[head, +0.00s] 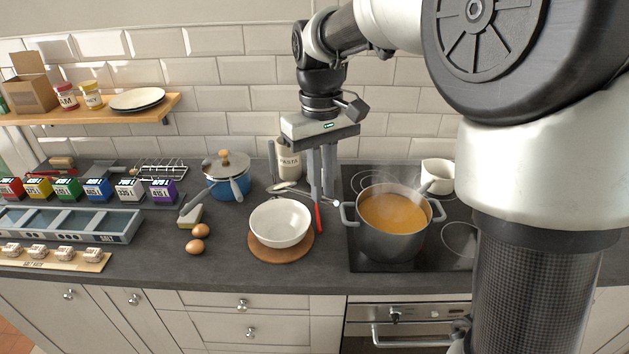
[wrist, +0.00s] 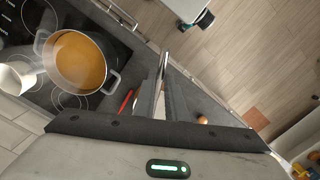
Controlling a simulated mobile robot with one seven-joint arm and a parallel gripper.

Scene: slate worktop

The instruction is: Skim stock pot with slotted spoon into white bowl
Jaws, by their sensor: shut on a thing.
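The stock pot (head: 372,240) stands on the hob, full of orange-brown stock with faint steam over it. It also shows in the wrist view (wrist: 108,83). The white bowl (head: 280,224) is empty and sits on a round wooden board left of the pot. My gripper (head: 323,196) points down behind and between bowl and pot, shut on a metal spoon (head: 284,187), which I take for the slotted spoon. Its head extends left behind the bowl; its slots are too small to tell. In the wrist view, metal shows between the fingers (wrist: 162,62).
A red-handled utensil (head: 319,218) lies between bowl and hob. A white jug (head: 437,172) stands behind the stock pot. Eggs (head: 195,246) lie front left.

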